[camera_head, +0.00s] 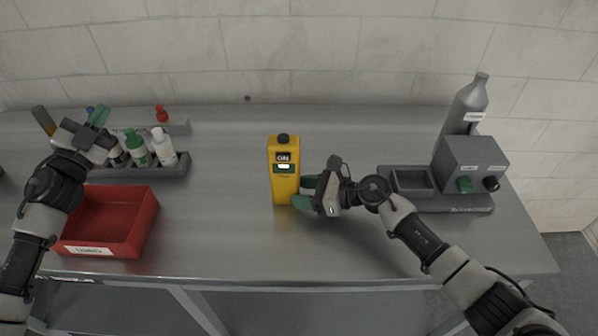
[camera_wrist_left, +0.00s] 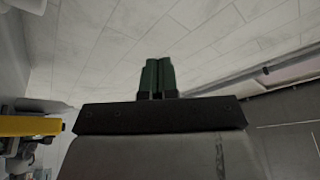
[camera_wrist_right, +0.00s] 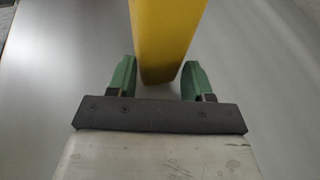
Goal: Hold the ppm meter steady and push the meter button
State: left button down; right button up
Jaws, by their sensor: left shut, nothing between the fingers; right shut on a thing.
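The yellow ppm meter (camera_head: 285,185) stands upright on the steel table near its middle. It has a dark round cap (camera_head: 284,139) on top, an ON label and a bright lit display on its front face. My right gripper (camera_head: 303,192) is shut on the meter's lower body from the right. In the right wrist view its green fingers (camera_wrist_right: 158,78) stand on either side of the yellow body (camera_wrist_right: 166,35). My left gripper (camera_head: 98,116) is shut and empty, raised at the left over the bottle rack, well away from the meter. Its fingers show together in the left wrist view (camera_wrist_left: 158,76).
A red tray (camera_head: 142,228) lies at the front left. A grey rack (camera_head: 178,171) with several bottles stands behind it. A grey machine (camera_head: 470,160) with knobs and a grey cylinder (camera_head: 466,105) stand at the right. The table between rack and meter is clear.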

pick_arm(q)
jog(key=s+d+r+m+g+h, duration=0.1)
jog(key=d+m+h, duration=0.1)
jog(key=d+h, duration=0.55)
jog(key=n+g, duration=0.1)
jog(key=n, duration=0.1)
send_near(283, 157)
notch_tip(283, 157, up, 3)
jog(key=a, duration=0.2)
jog(key=s+d+n, duration=0.3)
jog(key=s+d, duration=0.2)
jog(key=d, duration=0.3)
jog(key=w, duration=0.8)
jog(key=shift+w+a+r+t, duration=0.3)
jog(key=shift+a+r+t, duration=0.1)
jog(key=shift+r, duration=0.05)
jog(key=shift+w+h, duration=0.1)
jog(key=shift+h, duration=0.15)
jog(key=shift+w, duration=0.35)
